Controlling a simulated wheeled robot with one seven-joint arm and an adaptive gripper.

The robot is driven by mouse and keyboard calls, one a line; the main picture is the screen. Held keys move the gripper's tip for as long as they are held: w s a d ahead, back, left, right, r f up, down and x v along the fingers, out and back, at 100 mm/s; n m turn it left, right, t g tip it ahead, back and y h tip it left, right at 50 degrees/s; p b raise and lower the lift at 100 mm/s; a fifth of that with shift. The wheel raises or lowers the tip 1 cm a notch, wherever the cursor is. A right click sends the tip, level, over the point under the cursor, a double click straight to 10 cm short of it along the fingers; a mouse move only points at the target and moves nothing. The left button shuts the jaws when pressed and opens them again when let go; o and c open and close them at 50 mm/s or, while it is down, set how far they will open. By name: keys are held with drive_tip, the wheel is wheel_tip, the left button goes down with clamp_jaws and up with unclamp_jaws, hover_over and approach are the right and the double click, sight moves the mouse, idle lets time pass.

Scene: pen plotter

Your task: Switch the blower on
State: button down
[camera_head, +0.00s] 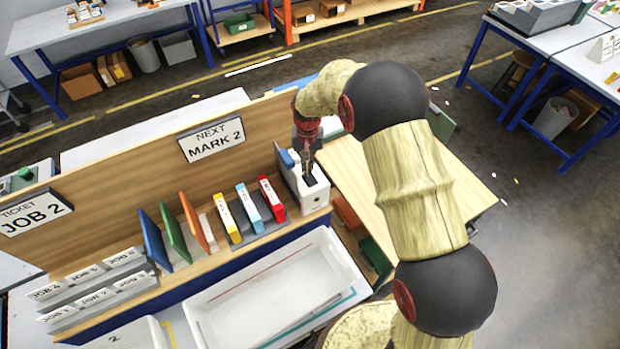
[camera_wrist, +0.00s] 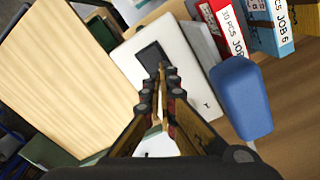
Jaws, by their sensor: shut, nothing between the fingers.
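A white box-shaped unit (camera_head: 314,199) stands at the right end of the wooden shelf; I take it to be the blower, though no label naming it is readable. It has a dark rectangular patch (camera_wrist: 151,55) on its top face. A blue rounded block (camera_wrist: 240,97) sits beside the unit in the wrist view, and a blue part (camera_head: 287,158) shows at its back left in the head view. My gripper (camera_head: 309,172) is shut and empty, pointing down over the unit. In the wrist view its fingertips (camera_wrist: 162,70) are right at the dark patch; I cannot tell whether they touch.
Red (camera_head: 272,195), light blue and yellow binders stand just left of the unit. A wooden panel (camera_head: 110,205) with signs rises behind the shelf. A white tray (camera_head: 225,300) lies in front. A bare wooden surface (camera_head: 350,170) is to the right.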

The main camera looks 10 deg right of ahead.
drive_tip(key=shift+f+b, duration=0.7)
drive_tip(key=shift+f, duration=0.5)
idle(0.5)
drive_tip(key=shift+r, duration=0.1)
drive_tip(key=shift+r+p, duration=1.5)
drive_tip(key=shift+r, duration=2)
